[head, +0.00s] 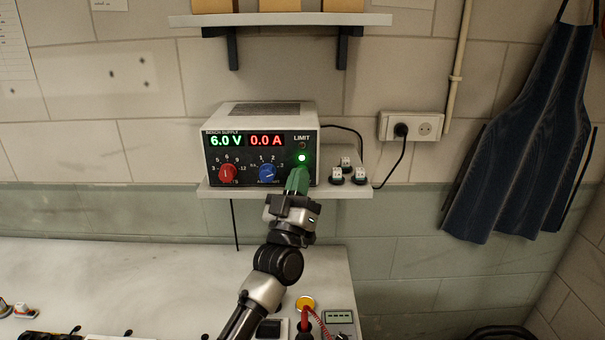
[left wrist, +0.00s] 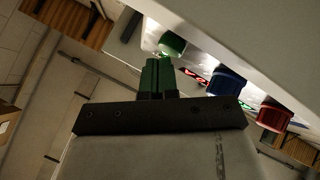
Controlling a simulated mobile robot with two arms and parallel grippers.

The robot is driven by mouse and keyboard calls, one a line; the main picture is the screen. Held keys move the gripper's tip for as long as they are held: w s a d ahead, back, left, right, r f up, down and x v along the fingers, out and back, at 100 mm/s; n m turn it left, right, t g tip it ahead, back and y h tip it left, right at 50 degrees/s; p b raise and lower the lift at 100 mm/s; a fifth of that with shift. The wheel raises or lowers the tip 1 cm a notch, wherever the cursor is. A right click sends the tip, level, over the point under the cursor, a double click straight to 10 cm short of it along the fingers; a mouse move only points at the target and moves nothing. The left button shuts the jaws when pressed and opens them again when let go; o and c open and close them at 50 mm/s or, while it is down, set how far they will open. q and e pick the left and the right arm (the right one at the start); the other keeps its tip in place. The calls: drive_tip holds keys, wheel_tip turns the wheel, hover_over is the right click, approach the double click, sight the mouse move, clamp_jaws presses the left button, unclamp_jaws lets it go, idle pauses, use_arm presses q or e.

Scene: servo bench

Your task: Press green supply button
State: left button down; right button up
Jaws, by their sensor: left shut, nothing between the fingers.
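The bench supply (head: 225,115) is a pale box on a wall shelf. Its displays read 6.0 V and 0.0 A, and a green light (head: 302,157) glows under the LIMIT label. My left gripper (head: 299,172) has green fingers, shut and empty, raised to the right part of the supply's front, just below the light. In the left wrist view the green button (left wrist: 173,43) is just beyond the fingertips (left wrist: 158,60); I cannot tell whether they touch. My right gripper is not in view.
A red knob (head: 228,173) and a blue knob (head: 267,172) are left of the fingers. Several small parts (head: 359,175) stand on the shelf (head: 345,190) right of the supply.

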use_arm(q)
drive_tip(key=shift+s, duration=0.3)
drive_tip(key=shift+s+p, duration=1.9)
drive_tip(key=shift+s, duration=1.1)
